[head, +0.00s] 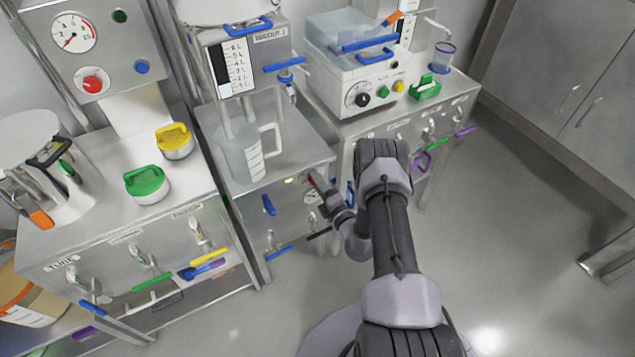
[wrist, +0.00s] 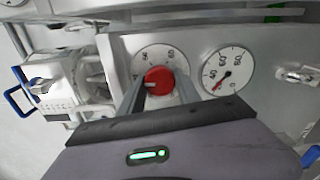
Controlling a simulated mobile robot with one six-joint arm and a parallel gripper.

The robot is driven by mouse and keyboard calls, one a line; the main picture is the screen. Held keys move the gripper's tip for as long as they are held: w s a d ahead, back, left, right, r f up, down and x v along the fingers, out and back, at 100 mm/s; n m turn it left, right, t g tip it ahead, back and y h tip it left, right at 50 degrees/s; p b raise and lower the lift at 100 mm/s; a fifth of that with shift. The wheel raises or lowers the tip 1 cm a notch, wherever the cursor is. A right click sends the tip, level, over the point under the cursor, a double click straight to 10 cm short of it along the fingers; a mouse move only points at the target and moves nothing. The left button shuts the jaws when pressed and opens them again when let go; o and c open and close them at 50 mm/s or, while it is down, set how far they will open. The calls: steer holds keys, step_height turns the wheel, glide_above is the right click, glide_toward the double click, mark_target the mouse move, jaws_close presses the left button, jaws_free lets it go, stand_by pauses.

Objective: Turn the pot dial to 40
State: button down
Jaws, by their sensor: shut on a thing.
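The pot dial, a red round knob (wrist: 158,81), sits on a white numbered scale plate (wrist: 150,53) in the wrist view. My gripper (wrist: 159,90) is shut on the knob, with one finger on its left and one on its right. The fingers hide the lower scale, and I cannot read the knob's setting. A round gauge (wrist: 229,71) with a red needle is right of the dial; its needle points to the lower left. In the head view my gripper (head: 318,184) is at the front panel of the middle bench, where the knob is mostly hidden.
A jug (head: 242,157) stands on the middle bench above the panel.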

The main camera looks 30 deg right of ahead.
steer(key=c, duration=0.9)
jaws_free()
steer(key=shift+o, duration=0.2)
steer(key=shift+s, duration=0.1)
steer(key=s+p, duration=0.6)
steer(key=s, duration=1.1)
steer(key=shift+s+d, duration=0.15)
steer(key=shift+d, duration=0.1)
